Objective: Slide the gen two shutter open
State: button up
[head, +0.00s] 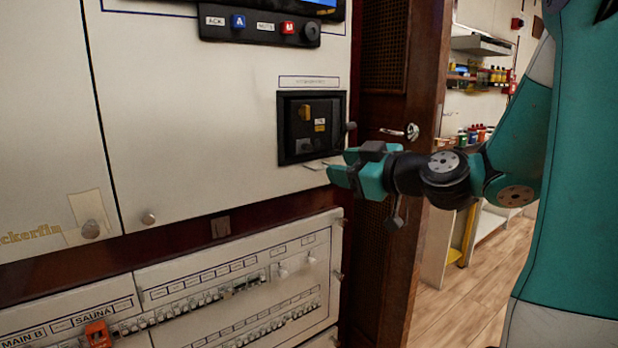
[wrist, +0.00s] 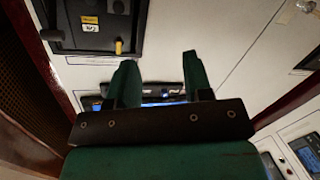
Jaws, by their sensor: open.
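A black framed panel (head: 284,128) is set in the white cabinet front in the head view. It holds a yellow knob (head: 304,113), small labels and a darker knob or slot below. The label strip above it is too small to read, so I cannot tell which part is the gen two shutter. The panel also shows at the upper left of the wrist view (wrist: 70,42), with its yellow knob (wrist: 118,46). My gripper (head: 338,166) is open and empty, just below the panel's lower right corner. In the wrist view its two fingers (wrist: 160,78) stand apart.
Below are breaker rows (head: 240,285) in a lower panel, with an orange piece (head: 97,333) at the left. A button box (head: 262,26) is above. A dark wooden post (head: 385,290) stands right of the cabinet. Open floor (head: 455,305) lies to the right.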

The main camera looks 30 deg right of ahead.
jog(key=d+m+t+h, duration=0.1)
jog(key=d+h, duration=0.1)
jog(key=d, duration=0.2)
jog(key=p, duration=0.9)
send_near(310, 147)
jog(key=w, duration=0.5)
jog(key=w+a, duration=0.1)
jog(key=w, duration=0.2)
jog(key=shift+w, duration=0.35)
jog(key=shift+w+f+h, duration=0.15)
jog(key=shift+w+h, duration=0.15)
jog(key=shift+w, duration=0.2)
